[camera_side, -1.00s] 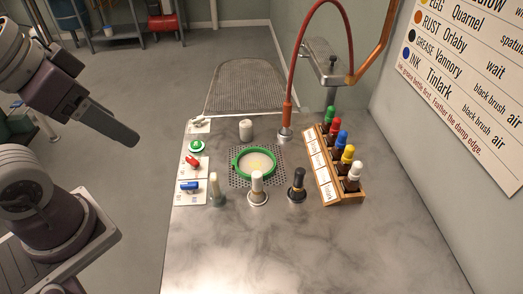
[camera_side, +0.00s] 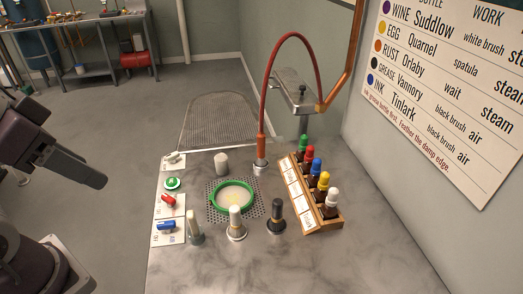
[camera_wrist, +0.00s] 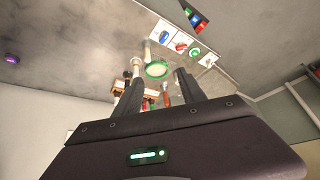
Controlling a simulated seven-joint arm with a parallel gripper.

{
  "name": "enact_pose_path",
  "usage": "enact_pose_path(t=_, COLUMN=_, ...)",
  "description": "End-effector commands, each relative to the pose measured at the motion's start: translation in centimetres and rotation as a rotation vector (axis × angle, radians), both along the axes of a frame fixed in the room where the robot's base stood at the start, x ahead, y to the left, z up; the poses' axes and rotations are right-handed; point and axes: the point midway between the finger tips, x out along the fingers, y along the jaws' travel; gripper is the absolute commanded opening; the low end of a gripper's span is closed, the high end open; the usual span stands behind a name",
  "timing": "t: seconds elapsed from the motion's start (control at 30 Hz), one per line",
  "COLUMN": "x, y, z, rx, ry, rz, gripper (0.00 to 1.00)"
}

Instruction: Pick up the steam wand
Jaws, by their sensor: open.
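The steam wand (camera_side: 261,150) has an orange-brown grip and a red hose that arcs up from its top. It stands upright in a round holder at the back of the grey table, behind and right of the green ring. My gripper (camera_side: 103,182) is in the air left of the table, well apart from the wand. In the wrist view my gripper (camera_wrist: 160,75) is open, its two dark fingers apart with nothing held. A reddish part that looks like the wand (camera_wrist: 166,95) shows between the fingers, far off.
A wooden rack (camera_side: 313,197) of capped bottles stands right of the wand. A white cylinder (camera_side: 221,163) is to its left. Brushes (camera_side: 236,222) stand in front of the green ring (camera_side: 233,196). Coloured switches (camera_side: 168,201) line the left edge. The table's front is clear.

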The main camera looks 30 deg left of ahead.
Motion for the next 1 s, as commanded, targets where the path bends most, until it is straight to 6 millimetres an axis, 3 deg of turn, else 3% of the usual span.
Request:
enact_pose_path(t=0.17, x=0.1, y=0.0, z=0.1, rx=-0.003, ry=0.001, rz=0.002, gripper=0.48)
enact_pose_path(t=0.27, x=1.9, y=-0.2, z=1.4, rx=-0.07, ry=0.035, rz=0.04, gripper=0.48)
enact_pose_path(t=0.37, x=7.4, y=-0.3, z=3.9, rx=-0.218, ry=0.119, rz=0.158, gripper=0.48)
enact_pose_path(t=0.4, x=10.3, y=-0.2, z=4.6, rx=-0.277, ry=0.16, rz=0.224, gripper=0.48)
enact_pose_path(t=0.53, x=20.4, y=0.9, z=4.3, rx=-0.396, ry=0.266, rz=0.445, gripper=0.48)
enact_pose_path(t=0.67, x=29.8, y=1.5, z=0.4, rx=-0.403, ry=0.327, rz=0.634, gripper=0.48)
enact_pose_path(t=0.7, x=32.4, y=1.4, z=-1.4, rx=-0.384, ry=0.337, rz=0.678, gripper=0.48)
enact_pose_path(t=0.8, x=37.6, y=0.2, z=-6.6, rx=-0.312, ry=0.349, rz=0.747, gripper=0.48)
enact_pose_path(t=0.9, x=40.4, y=-1.6, z=-11.4, rx=-0.235, ry=0.355, rz=0.763, gripper=0.48)
enact_pose_path(t=1.0, x=41.4, y=-3.0, z=-14.3, rx=-0.19, ry=0.361, rz=0.757, gripper=0.48)
